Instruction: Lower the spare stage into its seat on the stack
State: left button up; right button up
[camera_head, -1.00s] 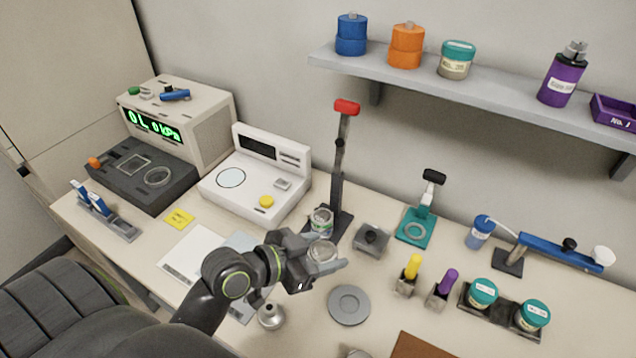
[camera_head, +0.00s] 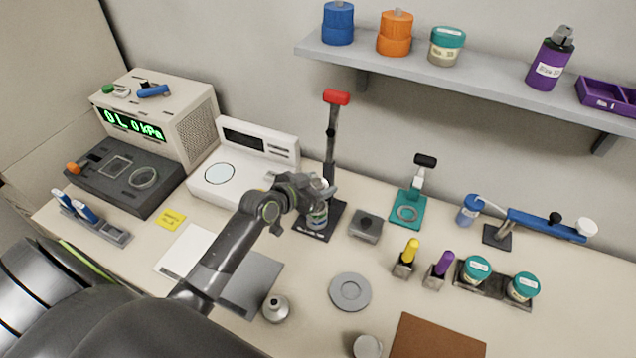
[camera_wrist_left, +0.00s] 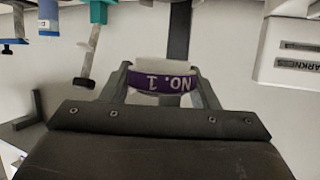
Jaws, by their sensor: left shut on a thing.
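My left gripper (camera_head: 316,189) is at the stack's stand, in front of its dark post. It is shut on the spare stage, a pale ring with a purple band marked "NO. 1" (camera_wrist_left: 165,84), seen between the fingers in the left wrist view. The stack (camera_head: 318,216) is a short clear and greenish cylinder on the stand's dark base (camera_head: 305,233), directly below the gripper. The fingers hide the stack's top, so I cannot tell whether the stage touches it. The stand's post (camera_head: 330,150) carries a red handle (camera_head: 337,97). My right gripper is out of view.
A white instrument (camera_head: 218,190) stands left of the stand, a small grey block (camera_head: 366,227) right of it. A teal device (camera_head: 408,210) is farther right. A grey round dish (camera_head: 350,292) lies in front. The shelf (camera_head: 440,82) runs above, to the right.

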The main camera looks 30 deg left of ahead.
pick_arm(q)
jog(key=shift+f+b, duration=1.45)
jog(key=shift+f, duration=0.15)
jog(key=shift+f+b, duration=0.55)
jog(key=shift+f, duration=0.1)
jog(key=shift+f+b, duration=0.4)
jog(key=shift+f, duration=0.05)
jog(key=o, duration=1.1)
jog(key=shift+s, duration=0.1)
jog(key=shift+o, duration=0.2)
jog(key=v, duration=1.7)
jog(key=shift+r+b, duration=0.2)
jog(key=shift+b, duration=0.15)
jog(key=shift+s, duration=0.1)
